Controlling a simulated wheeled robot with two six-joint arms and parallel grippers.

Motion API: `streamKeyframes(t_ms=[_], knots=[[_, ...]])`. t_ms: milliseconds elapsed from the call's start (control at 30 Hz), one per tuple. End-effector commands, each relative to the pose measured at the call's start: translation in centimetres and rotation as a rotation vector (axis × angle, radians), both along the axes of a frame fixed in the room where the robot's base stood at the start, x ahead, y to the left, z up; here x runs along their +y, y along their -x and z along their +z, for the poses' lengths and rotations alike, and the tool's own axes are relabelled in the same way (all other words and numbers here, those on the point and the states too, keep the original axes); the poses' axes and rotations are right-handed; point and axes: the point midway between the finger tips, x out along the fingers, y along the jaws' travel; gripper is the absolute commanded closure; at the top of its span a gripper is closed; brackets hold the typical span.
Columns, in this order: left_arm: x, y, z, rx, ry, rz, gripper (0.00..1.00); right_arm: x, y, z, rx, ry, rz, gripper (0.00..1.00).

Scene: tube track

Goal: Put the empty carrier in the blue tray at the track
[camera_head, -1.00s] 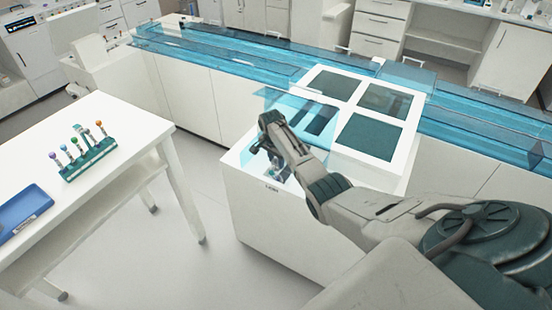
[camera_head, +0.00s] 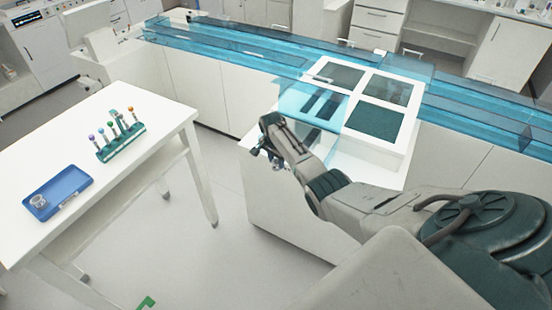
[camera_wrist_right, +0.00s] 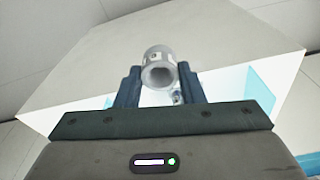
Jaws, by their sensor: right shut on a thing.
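The blue tray (camera_head: 72,183) lies on the white table at the left of the head view. A small grey round carrier (camera_head: 39,201) stands in its left part; whether it is empty is too small to tell. My right gripper (camera_head: 268,160) is over the white cabinet beside the track, well right of the tray. In the right wrist view, its fingers are shut on a grey cylindrical carrier (camera_wrist_right: 159,75) with a round opening facing the camera. The track (camera_head: 230,52) is a long clear blue channel along the back. My left gripper is out of view.
A green rack (camera_head: 122,143) with several colour-capped tubes stands on the table (camera_head: 115,190) behind the tray. A white frame with dark panels (camera_head: 375,121) sits by the track. A floor gap separates table and cabinet. A green mark (camera_head: 147,302) shows on the floor.

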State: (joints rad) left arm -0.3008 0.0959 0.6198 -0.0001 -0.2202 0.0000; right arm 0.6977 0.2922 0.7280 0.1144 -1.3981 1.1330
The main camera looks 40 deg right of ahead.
Motion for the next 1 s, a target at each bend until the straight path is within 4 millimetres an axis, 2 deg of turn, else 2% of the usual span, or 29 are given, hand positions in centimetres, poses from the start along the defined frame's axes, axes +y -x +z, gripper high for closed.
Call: streamKeyframes(t_ms=[33, 167, 367, 700, 1000], knots=[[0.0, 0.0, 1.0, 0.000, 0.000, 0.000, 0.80, -0.1, 0.0, 1.0, 0.000, 0.001, 0.000, 0.78], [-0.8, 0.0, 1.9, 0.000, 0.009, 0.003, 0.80, 0.0, 0.0, 2.0, 0.000, 0.001, 0.000, 0.78], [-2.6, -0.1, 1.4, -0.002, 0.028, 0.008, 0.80, 0.0, 0.0, 3.2, -0.001, 0.002, 0.000, 0.78], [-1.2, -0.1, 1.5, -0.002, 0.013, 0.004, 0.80, -0.1, 0.0, 5.8, -0.001, 0.002, 0.000, 0.78], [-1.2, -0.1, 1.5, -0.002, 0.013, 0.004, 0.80, 0.0, 0.0, 6.3, 0.001, 0.000, 0.000, 0.78]])
